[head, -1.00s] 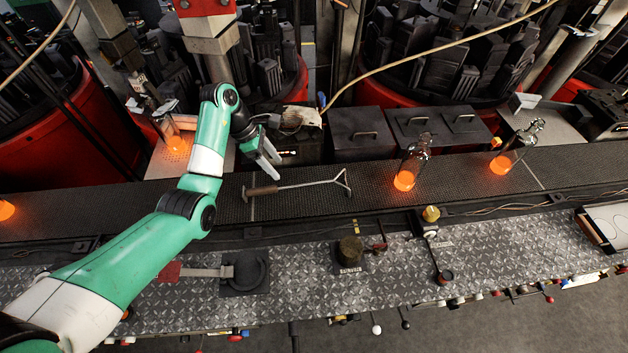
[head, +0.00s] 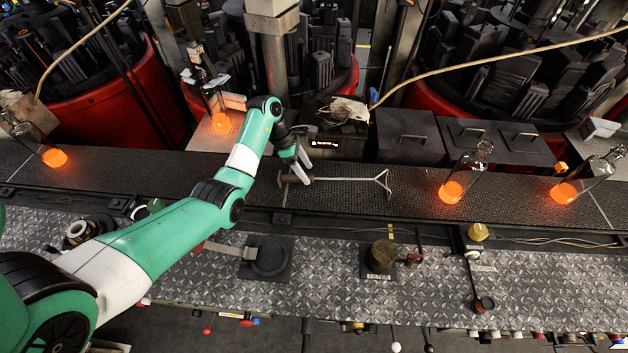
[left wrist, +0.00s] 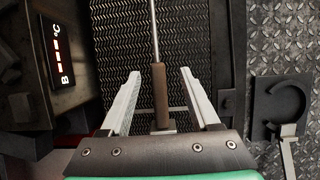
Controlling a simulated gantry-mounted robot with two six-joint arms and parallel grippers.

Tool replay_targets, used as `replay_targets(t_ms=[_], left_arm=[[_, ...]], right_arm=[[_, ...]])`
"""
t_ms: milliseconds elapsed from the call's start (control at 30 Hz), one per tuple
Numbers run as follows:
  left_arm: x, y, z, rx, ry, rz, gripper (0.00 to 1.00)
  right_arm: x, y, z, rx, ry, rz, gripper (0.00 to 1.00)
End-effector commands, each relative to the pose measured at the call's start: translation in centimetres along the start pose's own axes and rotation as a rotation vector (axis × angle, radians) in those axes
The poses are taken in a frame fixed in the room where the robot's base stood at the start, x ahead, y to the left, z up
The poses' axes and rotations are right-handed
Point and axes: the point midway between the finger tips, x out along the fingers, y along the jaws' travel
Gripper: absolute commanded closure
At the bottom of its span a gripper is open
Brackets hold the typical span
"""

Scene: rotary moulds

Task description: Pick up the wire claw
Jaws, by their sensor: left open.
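The wire claw (head: 350,179) lies on the dark mesh conveyor, its thin metal rod pointing right and ending in a forked wire head. Its brown wooden handle (left wrist: 160,92) shows in the left wrist view between the two fingers. My left gripper (head: 303,171) is open at the handle end of the claw, its fingers either side of the handle; in the left wrist view its fingers (left wrist: 163,85) stand apart with gaps on both sides. Part of the handle is hidden behind the fingers in the head view. My right gripper is not in view.
Glowing glass bottles stand on the conveyor (head: 340,200), one (head: 462,178) right of the claw. Dark lidded boxes (head: 408,137) line its back edge. A metal tread-plate ledge (head: 330,270) with a black round holder (head: 268,256) runs along the front.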

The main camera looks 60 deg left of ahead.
Motion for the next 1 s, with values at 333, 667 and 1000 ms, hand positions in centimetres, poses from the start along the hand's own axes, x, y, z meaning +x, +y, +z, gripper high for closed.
replay_targets(t_ms=[333, 667, 1000], left_arm=[[4.5, 0.3, -0.4, 0.000, 0.001, -0.001, 0.38], [4.4, 0.3, -0.4, 0.000, 0.001, 0.000, 0.68], [4.4, 0.3, -0.4, 0.000, 0.001, 0.000, 1.00]], right_arm=[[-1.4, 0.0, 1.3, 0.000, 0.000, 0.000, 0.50], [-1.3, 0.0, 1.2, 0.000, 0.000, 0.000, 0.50], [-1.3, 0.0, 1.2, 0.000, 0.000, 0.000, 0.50]])
